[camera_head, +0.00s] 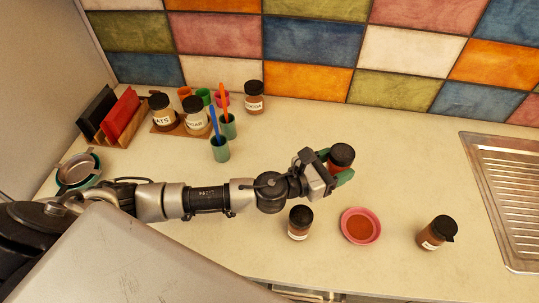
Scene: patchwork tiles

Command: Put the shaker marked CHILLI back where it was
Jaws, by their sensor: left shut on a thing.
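My left gripper (336,167), with green fingertips, is shut on a dark-lidded shaker (341,156). It appears to hold the shaker above the counter; the gap below cannot be judged, and the shaker's label is hidden. A second black-lidded shaker (299,223) stands upright below the gripper in the picture, its label too small to read. A third (436,232) stands at the right, its label partly turned away. I cannot tell from the labels which shaker is marked CHILLI. My right gripper is out of view.
A pink bowl (376,232) of red-brown powder stands between the two standing shakers. Labelled jars (194,116), a cocoa jar (254,97) and green cups (220,149) stand at the back left. A sink (510,190) is at the right. The back middle counter is clear.

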